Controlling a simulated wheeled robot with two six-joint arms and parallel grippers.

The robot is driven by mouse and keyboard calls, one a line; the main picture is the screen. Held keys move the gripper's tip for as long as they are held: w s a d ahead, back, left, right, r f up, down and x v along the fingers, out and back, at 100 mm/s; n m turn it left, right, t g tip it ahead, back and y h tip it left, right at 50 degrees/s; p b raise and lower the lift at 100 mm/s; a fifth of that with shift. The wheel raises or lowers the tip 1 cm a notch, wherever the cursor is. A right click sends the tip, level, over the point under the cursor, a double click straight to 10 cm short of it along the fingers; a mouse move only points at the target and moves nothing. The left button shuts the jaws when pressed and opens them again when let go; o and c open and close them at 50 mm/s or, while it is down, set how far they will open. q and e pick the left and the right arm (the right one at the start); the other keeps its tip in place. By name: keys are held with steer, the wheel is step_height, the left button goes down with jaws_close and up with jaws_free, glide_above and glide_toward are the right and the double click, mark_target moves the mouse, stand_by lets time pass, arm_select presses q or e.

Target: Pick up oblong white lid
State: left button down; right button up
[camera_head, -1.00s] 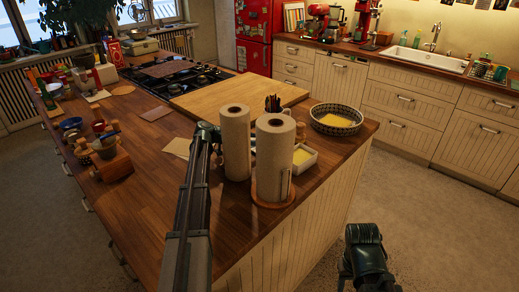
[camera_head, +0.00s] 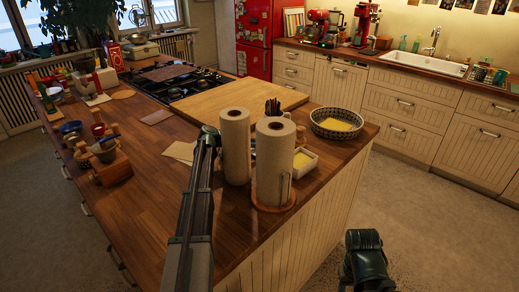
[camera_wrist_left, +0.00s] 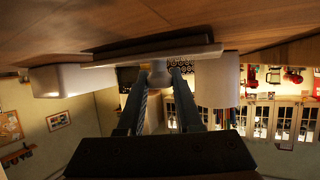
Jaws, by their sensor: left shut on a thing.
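In the left wrist view, the two fingers of my left gripper (camera_wrist_left: 160,72) close on a pale piece between their tips, seen end-on. I take it for the oblong white lid (camera_wrist_left: 159,76); its full shape is hidden. In the head view, my left arm reaches over the island to the paper towel rolls (camera_head: 236,148), which hide most of the gripper and what it holds. A white dish with something yellow in it (camera_head: 304,162) sits uncovered just right of the front roll. My right gripper does not show; only a dark part of that arm is at the lower right.
The front paper towel roll (camera_head: 274,160) stands on a wooden base near the counter edge. A patterned bowl (camera_head: 336,123) is at the right corner, with a large cutting board (camera_head: 240,98) behind. The left front counter (camera_head: 150,210) is clear.

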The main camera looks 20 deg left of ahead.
arm_select(q)
steer(key=shift+r, duration=0.15)
step_height(320, 180, up, 10)
steer(key=p, duration=1)
